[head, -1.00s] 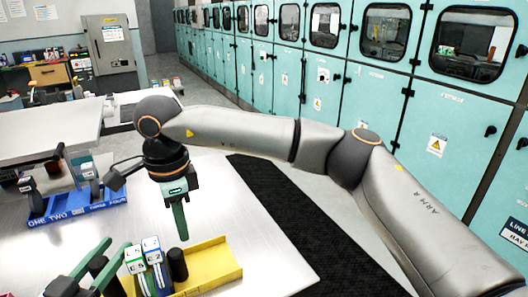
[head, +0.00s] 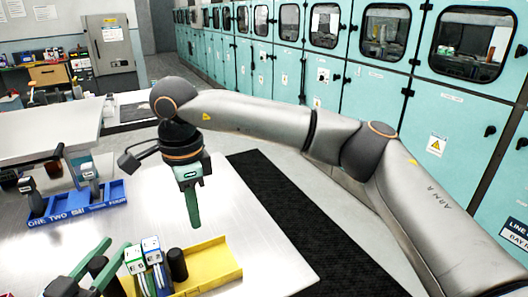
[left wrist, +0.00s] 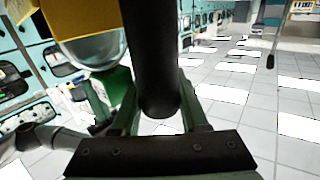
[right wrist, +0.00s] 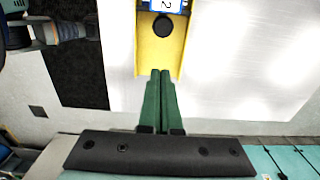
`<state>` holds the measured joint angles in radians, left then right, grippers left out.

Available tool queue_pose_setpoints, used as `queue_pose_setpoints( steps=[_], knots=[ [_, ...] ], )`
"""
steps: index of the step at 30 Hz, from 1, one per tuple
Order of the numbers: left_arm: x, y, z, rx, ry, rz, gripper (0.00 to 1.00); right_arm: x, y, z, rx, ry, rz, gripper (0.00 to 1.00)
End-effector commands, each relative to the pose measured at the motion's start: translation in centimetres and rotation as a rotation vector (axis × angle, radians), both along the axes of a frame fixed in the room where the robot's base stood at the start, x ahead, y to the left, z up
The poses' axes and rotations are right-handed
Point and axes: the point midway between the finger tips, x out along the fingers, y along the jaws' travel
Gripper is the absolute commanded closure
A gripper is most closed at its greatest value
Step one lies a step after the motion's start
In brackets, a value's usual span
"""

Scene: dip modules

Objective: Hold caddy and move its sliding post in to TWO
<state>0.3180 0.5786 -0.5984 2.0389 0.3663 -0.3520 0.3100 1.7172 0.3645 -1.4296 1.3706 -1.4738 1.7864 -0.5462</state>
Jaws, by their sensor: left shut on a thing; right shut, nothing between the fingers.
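The yellow caddy (head: 215,265) is an open tray at the bottom of the head view. Two white-topped modules (head: 142,254), one with a green face and one with a blue face, stand in it. The black round post (head: 178,264) stands upright just right of them; the right wrist view also shows the post (right wrist: 162,26), beside a "2" label. My left gripper (head: 108,264) is at the caddy's left end, shut on a dark rounded bar (left wrist: 153,60) near a yellow part. My right gripper (head: 195,224) is shut and empty, above and apart from the caddy; its fingers point toward the caddy's open end (right wrist: 160,72).
A blue rack (head: 80,211) marked ONE, TWO and further labels lies at the left with dark and grey modules in it. The metal table (head: 270,250) is clear right of the caddy. A black floor mat (head: 290,215) and teal cabinets lie beyond.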

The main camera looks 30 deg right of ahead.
Motion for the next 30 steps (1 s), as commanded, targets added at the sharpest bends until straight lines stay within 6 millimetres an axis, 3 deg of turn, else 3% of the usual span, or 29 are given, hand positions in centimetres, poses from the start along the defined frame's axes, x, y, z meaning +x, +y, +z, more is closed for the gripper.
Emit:
queue_pose_setpoints(
  steps=[3, 22, 26, 30],
  knots=[
    [0.0, 0.0, 0.0, 0.001, 0.001, 0.0, 1.0, 0.0, 0.1, 2.6, 0.002, -0.002, 0.0, 1.0],
    [0.0, 0.0, 0.0, 0.001, 0.001, 0.0, 1.0, -5.6, -11.6, 2.6, 0.134, 0.118, -0.606, 1.0],
    [0.0, 0.0, 0.0, 0.001, 0.001, 0.0, 1.0, -7.0, -13.7, 1.9, 0.124, 0.14, -0.707, 1.0],
    [0.0, 0.0, 0.0, 0.001, 0.001, 0.0, 1.0, -8.2, -15.0, -0.2, 0.082, 0.186, -0.751, 1.0]
  ],
)
